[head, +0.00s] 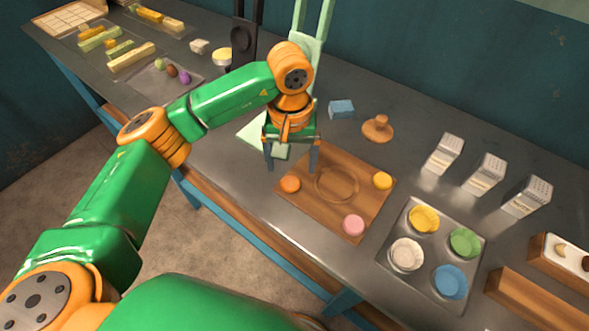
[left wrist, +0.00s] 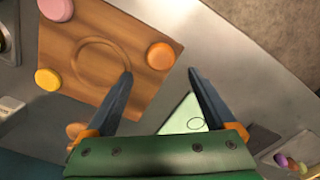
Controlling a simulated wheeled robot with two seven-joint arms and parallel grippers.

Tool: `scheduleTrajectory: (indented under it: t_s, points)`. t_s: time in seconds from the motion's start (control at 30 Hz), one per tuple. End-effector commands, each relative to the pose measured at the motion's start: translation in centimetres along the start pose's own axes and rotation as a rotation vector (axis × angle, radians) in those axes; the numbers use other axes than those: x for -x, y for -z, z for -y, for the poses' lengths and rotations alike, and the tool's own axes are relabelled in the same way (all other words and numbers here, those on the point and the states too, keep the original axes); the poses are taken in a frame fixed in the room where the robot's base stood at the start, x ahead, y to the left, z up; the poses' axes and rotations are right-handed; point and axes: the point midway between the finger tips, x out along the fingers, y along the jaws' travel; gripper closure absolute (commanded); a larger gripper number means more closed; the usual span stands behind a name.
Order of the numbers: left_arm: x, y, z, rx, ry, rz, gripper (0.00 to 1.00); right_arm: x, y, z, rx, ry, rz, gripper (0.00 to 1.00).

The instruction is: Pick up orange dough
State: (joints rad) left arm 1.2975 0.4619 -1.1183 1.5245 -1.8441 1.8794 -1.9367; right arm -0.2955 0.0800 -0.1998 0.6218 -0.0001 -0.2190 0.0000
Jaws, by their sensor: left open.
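The orange dough (head: 290,184) is a small round disc on the left corner of a wooden board (head: 345,215). A yellow dough (head: 382,181) and a pink dough (head: 353,225) lie on other corners of the board. My right gripper does not show.
A metal tray with several coloured cups, including a blue one (head: 450,281), stands right of the board. Several grater-like boxes (head: 484,174) stand behind it. A wooden stamp (head: 378,128) and a blue block (head: 341,109) lie behind the board. A pale green sheet (head: 262,138) lies left.

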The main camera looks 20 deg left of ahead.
Motion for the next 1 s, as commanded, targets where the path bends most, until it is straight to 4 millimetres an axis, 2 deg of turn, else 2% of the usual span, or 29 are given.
scheduleTrajectory:
  t_s: [0.03, 0.1, 0.23, 0.47, 0.57, 0.8, 1.0]
  points:
    - [-0.3, -0.3, 0.1, -0.001, 0.002, 0.006, 0.11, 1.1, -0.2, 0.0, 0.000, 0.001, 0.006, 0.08]
    - [-1.7, -0.5, 0.1, 0.000, 0.001, 0.007, 0.11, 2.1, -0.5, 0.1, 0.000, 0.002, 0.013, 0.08]
    - [-4.1, -0.4, 0.0, 0.001, -0.001, 0.003, 0.11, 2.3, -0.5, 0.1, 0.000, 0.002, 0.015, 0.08]
    - [-4.6, -0.4, 0.0, -0.001, -0.002, 0.000, 0.11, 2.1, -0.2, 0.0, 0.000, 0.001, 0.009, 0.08]
    - [-4.6, -0.4, 0.0, 0.000, -0.003, 0.000, 0.35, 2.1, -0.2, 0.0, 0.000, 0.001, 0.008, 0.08]
    - [-4.6, -0.4, 0.0, 0.000, -0.003, 0.000, 1.00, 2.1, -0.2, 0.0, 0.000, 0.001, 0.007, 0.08]
    - [-4.6, -0.4, 0.0, 0.000, -0.003, 0.000, 1.00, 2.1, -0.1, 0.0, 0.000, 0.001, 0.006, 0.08]
